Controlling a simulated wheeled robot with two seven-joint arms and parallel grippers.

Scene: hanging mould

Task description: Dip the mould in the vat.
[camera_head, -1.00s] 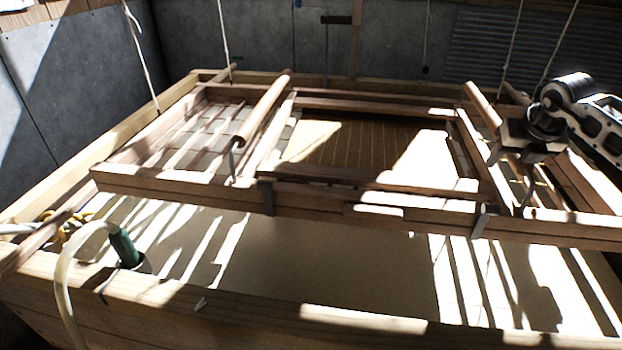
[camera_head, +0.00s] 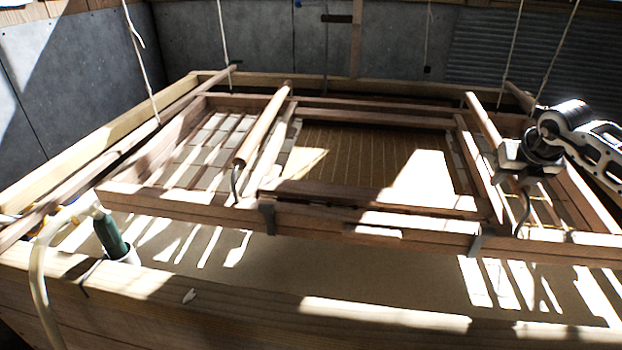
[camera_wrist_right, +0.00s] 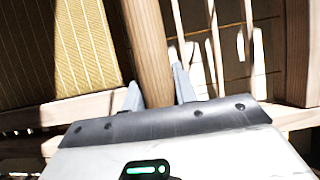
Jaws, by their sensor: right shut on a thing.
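The mould (camera_head: 350,222) is a wooden frame with a ribbed, yellowish screen (camera_head: 370,152) in its middle. It hangs on ropes, level or nearly so, over the wooden vat (camera_head: 200,300). The vat holds a smooth beige liquid (camera_head: 330,268). The mould's front beam shows above the liquid; I cannot tell whether its underside touches it. My right gripper (camera_head: 525,178) is at the mould's right-hand handle (camera_head: 484,122). In the right wrist view its fingers (camera_wrist_right: 158,88) are shut around this round wooden bar (camera_wrist_right: 147,45). The left handle (camera_head: 262,125) has no gripper on it. My left gripper is out of view.
A pale hose (camera_head: 45,260) with a green end (camera_head: 110,236) stands at the vat's front left. Several ropes (camera_head: 224,35) hang down around the mould. Grey panel walls (camera_head: 60,90) close in the back and left.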

